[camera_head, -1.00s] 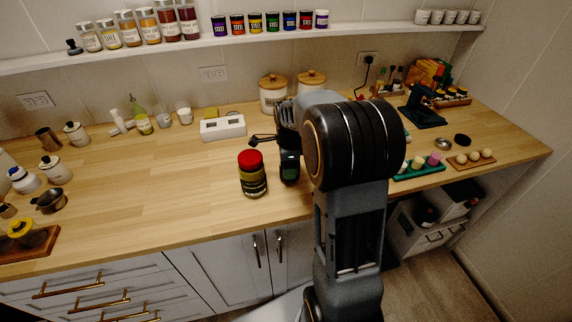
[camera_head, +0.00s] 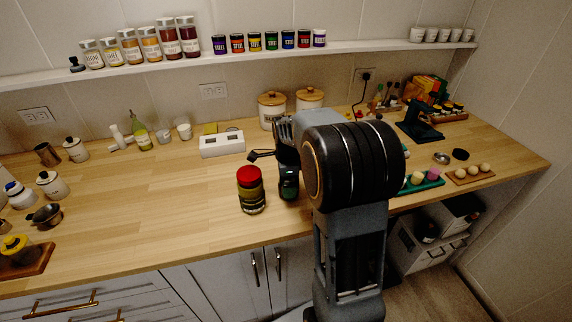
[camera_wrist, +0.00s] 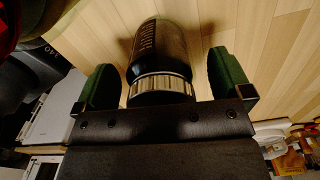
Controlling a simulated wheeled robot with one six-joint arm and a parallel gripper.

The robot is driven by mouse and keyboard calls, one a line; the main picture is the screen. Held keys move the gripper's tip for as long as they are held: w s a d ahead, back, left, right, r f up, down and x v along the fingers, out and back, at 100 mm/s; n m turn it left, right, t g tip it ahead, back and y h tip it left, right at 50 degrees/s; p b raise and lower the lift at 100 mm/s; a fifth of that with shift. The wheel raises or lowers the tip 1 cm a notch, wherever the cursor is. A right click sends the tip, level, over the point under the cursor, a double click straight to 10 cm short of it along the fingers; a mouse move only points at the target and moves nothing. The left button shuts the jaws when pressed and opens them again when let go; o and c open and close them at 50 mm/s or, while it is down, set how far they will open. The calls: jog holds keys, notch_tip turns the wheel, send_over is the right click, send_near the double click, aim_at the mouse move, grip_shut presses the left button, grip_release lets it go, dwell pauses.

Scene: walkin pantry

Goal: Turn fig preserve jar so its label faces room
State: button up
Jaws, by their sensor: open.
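A dark jar (camera_wrist: 158,50) with a pale ribbed lid (camera_wrist: 160,88) lies between the two fingers in the wrist view. Pale lettering shows on its left side; I cannot read it. My gripper (camera_wrist: 160,82) is open, with one green-padded finger on each side of the jar and gaps showing. In the head view my gripper (camera_head: 288,185) is low over the counter, and my arm hides part of that area. A jar with a red lid (camera_head: 250,190) stands upright just left of it. I cannot read which jar is fig preserve.
The wooden counter (camera_head: 130,210) is clear left of the red-lidded jar. A white device (camera_head: 222,143) and two lidded canisters (camera_head: 272,108) stand behind. A green tray (camera_head: 422,183) lies to the right, partly behind my arm. A wall shelf (camera_head: 200,58) holds several jars.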

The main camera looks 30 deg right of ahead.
notch_tip(320, 180, up, 13)
dwell(0.4)
jog(key=s+a+f+n+t, duration=0.1)
jog(key=s+a+f+n, duration=0.2)
jog(key=s+a+n, duration=0.2)
jog(key=s+a+f+n+t, duration=0.2)
jog(key=s+a+f+n, duration=0.2)
jog(key=s+n, duration=0.7)
jog(key=a+n, duration=0.1)
jog(key=n, duration=0.5)
jog(key=shift+s+a+t, duration=0.15)
jog(key=shift+a+t, duration=0.1)
jog(key=shift+t, duration=0.05)
